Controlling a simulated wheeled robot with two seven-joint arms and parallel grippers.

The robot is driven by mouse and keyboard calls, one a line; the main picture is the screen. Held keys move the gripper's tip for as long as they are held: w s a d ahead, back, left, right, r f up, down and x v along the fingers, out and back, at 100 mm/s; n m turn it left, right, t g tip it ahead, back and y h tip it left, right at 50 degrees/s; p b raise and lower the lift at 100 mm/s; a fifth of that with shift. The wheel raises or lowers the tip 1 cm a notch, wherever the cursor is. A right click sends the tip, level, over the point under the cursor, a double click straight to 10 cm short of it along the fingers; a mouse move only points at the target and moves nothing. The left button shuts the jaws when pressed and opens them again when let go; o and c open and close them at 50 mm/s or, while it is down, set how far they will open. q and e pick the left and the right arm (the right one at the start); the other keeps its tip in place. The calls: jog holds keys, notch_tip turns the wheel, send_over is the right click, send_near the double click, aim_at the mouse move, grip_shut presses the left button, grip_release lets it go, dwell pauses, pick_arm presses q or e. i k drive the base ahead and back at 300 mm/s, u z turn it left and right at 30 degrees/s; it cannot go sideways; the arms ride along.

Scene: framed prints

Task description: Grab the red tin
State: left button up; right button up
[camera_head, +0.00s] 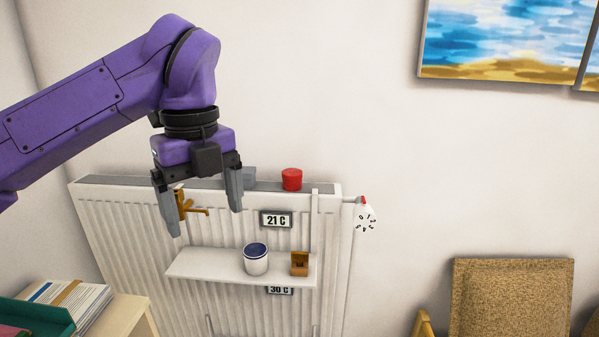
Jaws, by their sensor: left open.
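The red tin (292,180) stands upright on the top ledge of the white radiator (330,230), near its right end. My left gripper (207,222) hangs in from the upper left, fingers pointing down. It is open, with nothing held between its fingers, and is to the left of the red tin and apart from it. A grey block (249,178) sits on the ledge just left of the tin, partly hidden by the gripper. My right gripper is not in view.
A small shelf (215,270) on the radiator holds a white-and-blue cup (256,260) and a brown box (299,264). An orange tap-like object (190,207) is behind the gripper. A dial valve (364,213) is at right. A green tray (40,318) is lower left.

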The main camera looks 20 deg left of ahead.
aim_at(292, 177)
jog(key=i, duration=1.15)
